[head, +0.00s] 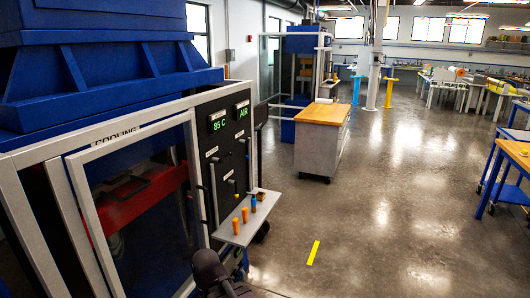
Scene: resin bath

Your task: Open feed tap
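The machine's black control panel (222,150) faces right and carries several small handles or levers with pale labels. The labels are too small to read, so I cannot tell which is the feed tap or how it is set. One pale handle (230,180) sits low on the panel, and another (214,158) sits further up. Lit green displays at the panel's top read about 85 C (219,122) and AIR (242,111). A dark part of my arm shows at the bottom edge, below and in front of the panel. My gripper's fingers do not show.
A narrow grey shelf (236,233) below the panel holds orange and blue items. The glazed door (135,210) left of the panel looks shut. A wood-topped cabinet (322,115) stands beyond. Grey floor (380,210) to the right is open, with a yellow strip (313,253).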

